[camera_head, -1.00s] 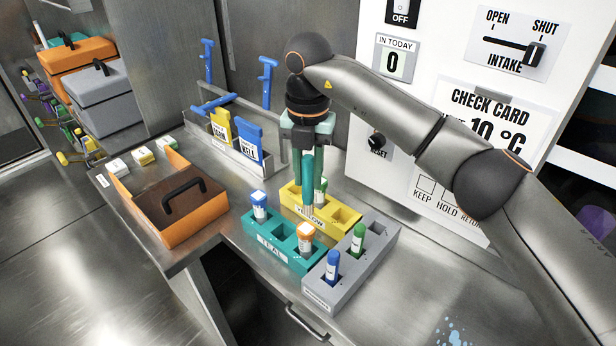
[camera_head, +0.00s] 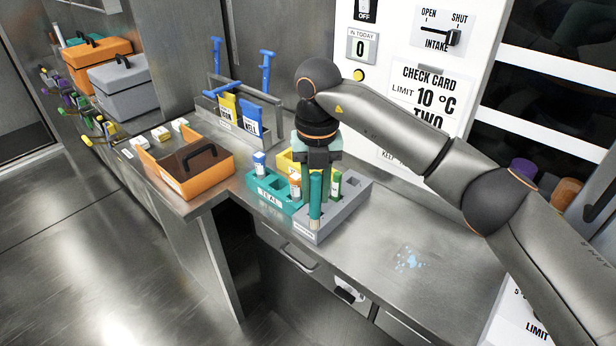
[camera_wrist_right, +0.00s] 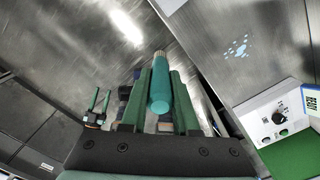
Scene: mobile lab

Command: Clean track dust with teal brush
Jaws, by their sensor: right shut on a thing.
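My right gripper (camera_head: 316,180) points down and is shut on the teal brush (camera_head: 315,192). The brush hangs upright, pale tip down, in front of the grey rack (camera_head: 350,205) in the head view; I cannot tell the exact gap between them. In the right wrist view the brush (camera_wrist_right: 160,88) lies between the two green fingers, its tan tip (camera_wrist_right: 160,55) pointing away. A patch of pale blue specks (camera_head: 408,259) lies on the bare steel bench to the right, and shows in the wrist view (camera_wrist_right: 236,47). I cannot tell whether it is the track dust. My left gripper is not in view.
A teal rack (camera_head: 268,200) and a yellow rack (camera_head: 287,158) with vials stand beside the grey rack. An orange carrier (camera_head: 215,178) stands left, near the bench edge. The bench right of the racks is clear around the specks.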

